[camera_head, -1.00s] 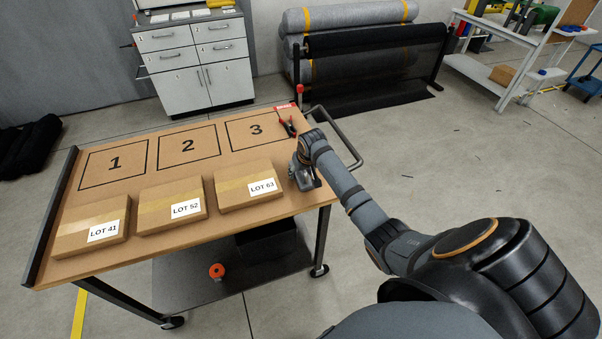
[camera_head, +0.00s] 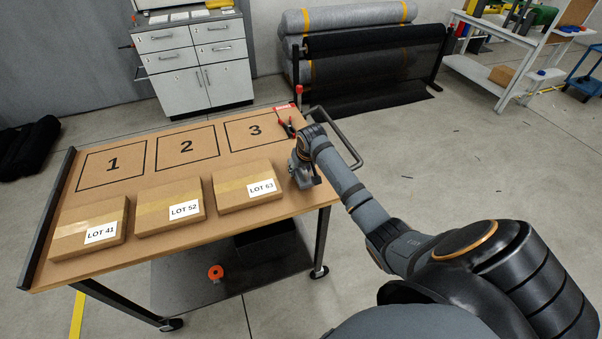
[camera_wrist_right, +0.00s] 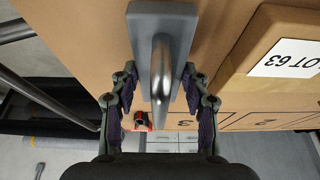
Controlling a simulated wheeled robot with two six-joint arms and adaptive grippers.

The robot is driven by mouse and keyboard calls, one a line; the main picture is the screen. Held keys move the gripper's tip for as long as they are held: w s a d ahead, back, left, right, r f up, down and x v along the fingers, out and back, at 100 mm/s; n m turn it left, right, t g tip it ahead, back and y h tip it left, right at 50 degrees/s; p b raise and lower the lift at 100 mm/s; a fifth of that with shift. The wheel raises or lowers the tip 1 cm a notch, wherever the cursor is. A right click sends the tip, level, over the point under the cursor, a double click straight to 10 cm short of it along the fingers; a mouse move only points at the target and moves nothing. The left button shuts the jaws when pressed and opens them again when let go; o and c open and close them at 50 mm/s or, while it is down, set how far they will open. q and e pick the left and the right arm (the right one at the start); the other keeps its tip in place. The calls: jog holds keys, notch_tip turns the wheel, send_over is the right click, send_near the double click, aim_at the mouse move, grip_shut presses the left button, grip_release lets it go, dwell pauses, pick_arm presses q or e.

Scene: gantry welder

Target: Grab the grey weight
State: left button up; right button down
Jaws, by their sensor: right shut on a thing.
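The grey weight (camera_wrist_right: 142,45) is a flat grey block with a rounded metal handle, seen from above in the right wrist view. In the head view my right gripper (camera_head: 301,172) is at the right end of the table, beside the LOT 63 box. The weight is mostly hidden there by my wrist, and I cannot tell whether it is off the table top. My left gripper is in neither view.
The table (camera_head: 165,243) holds boxes LOT 41 (camera_head: 75,232), LOT 52 (camera_head: 160,212) and LOT 63 (camera_head: 235,185). Outlined squares 1, 2 and 3 behind them are empty.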

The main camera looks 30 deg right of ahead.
jog(key=s+a+r, duration=0.1)
jog(key=r, duration=0.1)
jog(key=s+r+b, duration=0.1)
jog(key=r, duration=0.1)
jog(key=s+a+r, duration=0.1)
jog(key=r, duration=0.2)
jog(key=shift+s+a+r, duration=0.1)
jog(key=shift+s+a, duration=0.25)
jog(key=s+a+r+b, duration=0.2)
jog(key=s+a+r, duration=0.2)
jog(key=s, duration=0.3)
jog(key=shift+s+a+r, duration=0.2)
jog(key=shift+s+a, duration=0.2)
jog(key=shift+a, duration=0.25)
